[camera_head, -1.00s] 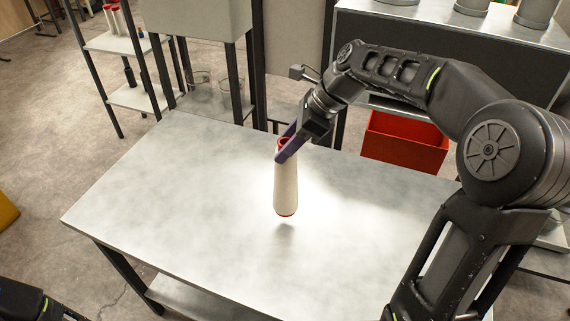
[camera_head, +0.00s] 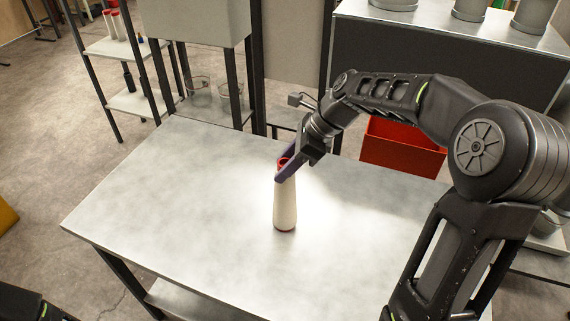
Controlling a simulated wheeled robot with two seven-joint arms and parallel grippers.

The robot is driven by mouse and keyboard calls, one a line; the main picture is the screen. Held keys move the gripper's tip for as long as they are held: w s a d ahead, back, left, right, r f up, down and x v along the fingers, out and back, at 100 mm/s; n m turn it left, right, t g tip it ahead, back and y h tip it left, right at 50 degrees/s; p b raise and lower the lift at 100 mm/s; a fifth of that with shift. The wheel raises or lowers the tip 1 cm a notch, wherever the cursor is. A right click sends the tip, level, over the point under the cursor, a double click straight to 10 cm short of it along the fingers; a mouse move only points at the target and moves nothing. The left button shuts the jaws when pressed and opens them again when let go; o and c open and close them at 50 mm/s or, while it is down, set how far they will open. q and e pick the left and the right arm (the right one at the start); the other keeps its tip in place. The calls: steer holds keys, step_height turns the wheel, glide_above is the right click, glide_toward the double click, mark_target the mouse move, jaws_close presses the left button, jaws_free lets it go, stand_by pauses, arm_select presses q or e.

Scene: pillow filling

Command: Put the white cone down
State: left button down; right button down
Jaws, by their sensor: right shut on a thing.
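The white cone (camera_head: 285,207) is a tall white piece with a red top and a red base rim. It stands upright, its base at or very near the surface of the grey metal table (camera_head: 180,205). My right gripper (camera_head: 286,172) is shut on the cone near its red top, its purple fingers around it. Of my left arm only a black part shows in the bottom left corner; the left gripper is out of view.
The table is bare around the cone. A red bin (camera_head: 403,147) stands behind it on the right. A shelf (camera_head: 112,43) with similar white and red cones stands at back left. Glass containers (camera_head: 231,97) sit on a rack behind the table.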

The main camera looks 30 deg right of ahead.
steer(key=c, duration=0.9)
jaws_free()
steer(key=shift+f, duration=0.1)
steer(key=shift+o, duration=0.2)
steer(key=v, duration=1.2)
steer(key=shift+b, duration=0.45)
